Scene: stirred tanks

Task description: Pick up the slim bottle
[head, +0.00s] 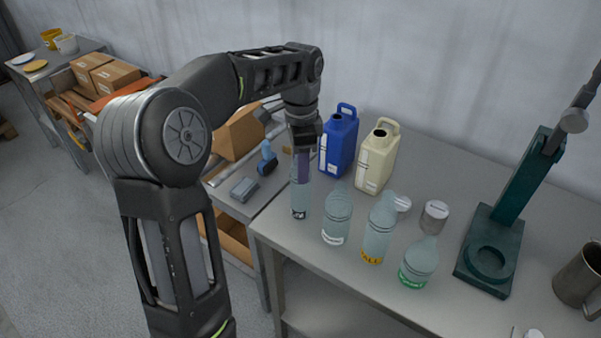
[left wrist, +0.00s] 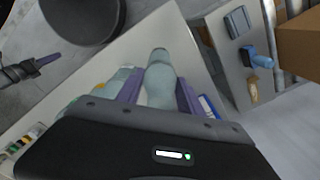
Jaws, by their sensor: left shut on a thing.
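The slim bottle (head: 300,200), clear blue-grey with a dark label near its base, is at the table's left edge in the head view. My left gripper (head: 303,165) comes down over it from above and is shut on its upper part. In the left wrist view the bottle (left wrist: 160,78) lies between the two purple fingers of my left gripper (left wrist: 157,95). Its neck is hidden by the gripper in the head view. I cannot tell whether its base touches the table. My right gripper (left wrist: 40,66) shows partly at the left wrist view's left edge; its opening is unclear.
Close right stand bottles with white (head: 337,218), yellow (head: 378,230) and green (head: 419,262) labels. Behind are a blue jug (head: 339,142) and a cream jug (head: 376,160). A green stand (head: 488,250) and a metal mug (head: 578,280) are farther right.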

